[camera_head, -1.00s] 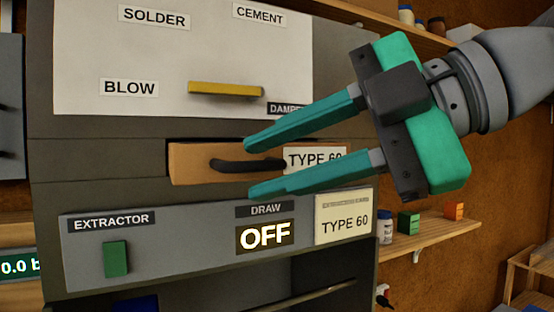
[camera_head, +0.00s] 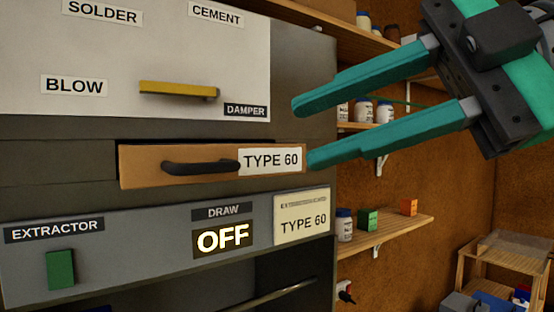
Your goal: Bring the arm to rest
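My gripper (camera_head: 300,133) is at the upper right in the head view, its two teal fingers apart with nothing between them. It points left toward the grey cabinet. The fingertips overlap the cabinet's right edge in the picture; the lower tip appears beside the "TYPE 60" label of the wooden drawer (camera_head: 140,168). I cannot tell how far in front of it they are. The drawer's black handle (camera_head: 200,167) is fully visible and clear of the fingers. The rest of my arm lies outside the picture at the upper right.
A yellow damper handle (camera_head: 178,90) is above the drawer. Below it are a green extractor switch (camera_head: 61,270) and a display reading "OFF" (camera_head: 223,238). Shelves with jars (camera_head: 364,109) and small boxes (camera_head: 367,219) stand right of the cabinet. A wooden stand (camera_head: 480,268) is at lower right.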

